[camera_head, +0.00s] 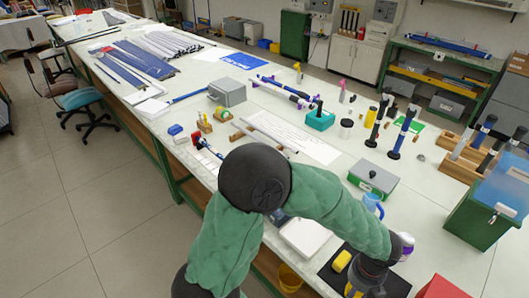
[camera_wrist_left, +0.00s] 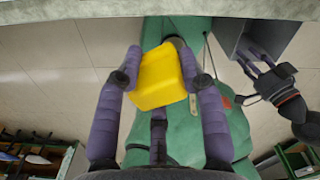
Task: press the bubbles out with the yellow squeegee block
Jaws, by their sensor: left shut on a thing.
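In the head view my left gripper (camera_head: 362,284) is at the bottom right, over the table's near edge and a dark mat (camera_head: 398,287), mostly hidden by my wrist. Yellow (camera_head: 342,261) shows beside it there. I cannot tell whether the block touches a surface. No bubbles can be made out. What looks like my right gripper (camera_wrist_left: 268,82) shows in the left wrist view; its opening is unclear.
A white slab (camera_head: 304,237) lies left of the mat. A blue mug (camera_head: 372,204), a green-and-grey box (camera_head: 373,180) and a white-and-purple container (camera_head: 405,246) stand behind it. A red box (camera_head: 442,288) is at the right.

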